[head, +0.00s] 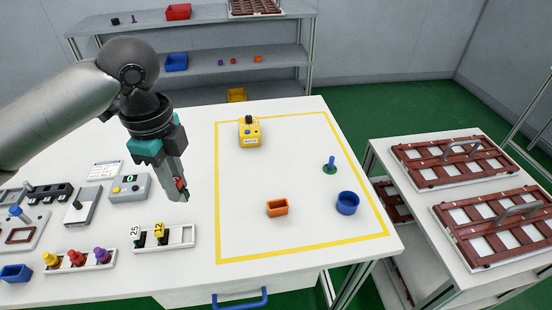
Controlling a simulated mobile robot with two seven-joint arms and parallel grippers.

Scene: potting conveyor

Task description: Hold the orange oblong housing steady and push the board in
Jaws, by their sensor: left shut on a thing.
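The orange oblong housing (277,208) stands open side up on the white table, inside the yellow outline. My left gripper (180,190) points down over the table, left of the yellow outline and apart from the housing. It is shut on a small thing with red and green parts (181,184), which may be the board. The fingers hide most of it. My right gripper is not in view.
A holder with tagged pieces (182,236) and several devices stand at left. The table around the housing is clear.

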